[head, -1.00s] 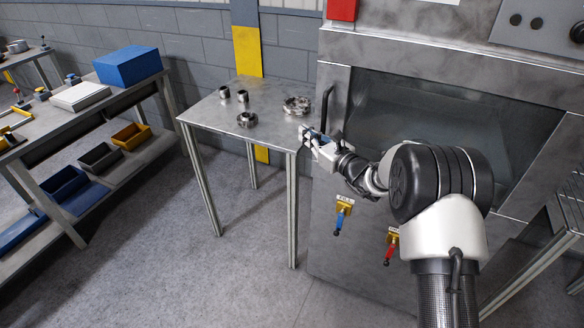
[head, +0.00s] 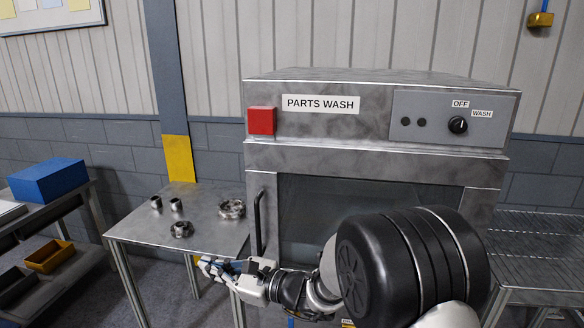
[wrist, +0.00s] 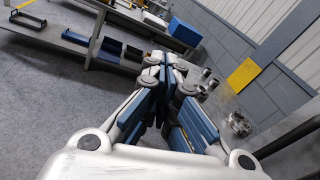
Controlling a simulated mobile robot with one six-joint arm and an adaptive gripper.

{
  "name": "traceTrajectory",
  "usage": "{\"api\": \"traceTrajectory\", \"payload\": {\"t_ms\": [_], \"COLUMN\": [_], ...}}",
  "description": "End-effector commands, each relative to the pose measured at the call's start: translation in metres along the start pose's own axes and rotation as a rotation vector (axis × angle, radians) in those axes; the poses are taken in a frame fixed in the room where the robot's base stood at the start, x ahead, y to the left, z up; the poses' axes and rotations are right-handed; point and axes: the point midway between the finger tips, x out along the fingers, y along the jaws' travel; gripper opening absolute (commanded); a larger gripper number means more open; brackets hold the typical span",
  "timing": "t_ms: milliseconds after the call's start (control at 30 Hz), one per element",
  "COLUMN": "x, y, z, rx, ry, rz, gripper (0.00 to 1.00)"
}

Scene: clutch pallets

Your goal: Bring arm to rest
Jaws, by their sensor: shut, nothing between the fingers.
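My gripper (head: 208,267) is in front of the right front corner of the steel table, low in the head view, pointing left. In the wrist view my gripper (wrist: 166,62) has its blue-padded fingers together at the tips, with nothing between them. My arm reaches from the lower right across the front of the parts washer (head: 380,160). The arm hides the lower part of the washer's window.
The washer's door handle (head: 257,222) is close to my gripper. A blue box (head: 48,180) stands on the bench at left. A wire rack (head: 540,250) stands at right.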

Motion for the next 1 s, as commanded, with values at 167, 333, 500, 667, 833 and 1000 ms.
{"api": "traceTrajectory", "payload": {"t_ms": [167, 333, 500, 667, 833, 1000], "x": [-0.059, -0.133, -0.217, -0.302, -0.376, -0.414], "y": [0.061, 0.114, 0.15, 0.164, 0.162, 0.158], "z": [0.06, 0.073, 0.062, 0.045, 0.034, 0.032], "rx": [-0.345, -0.683, -1.018, -1.309, -1.528, -1.622], "ry": [0.085, 0.222, 0.409, 0.632, 0.856, 0.983], "rz": [0.256, 0.484, 0.703, 0.901, 1.079, 1.18], "gripper": [0.0, 0.0, 0.0, 0.0, 0.0, 0.0]}}
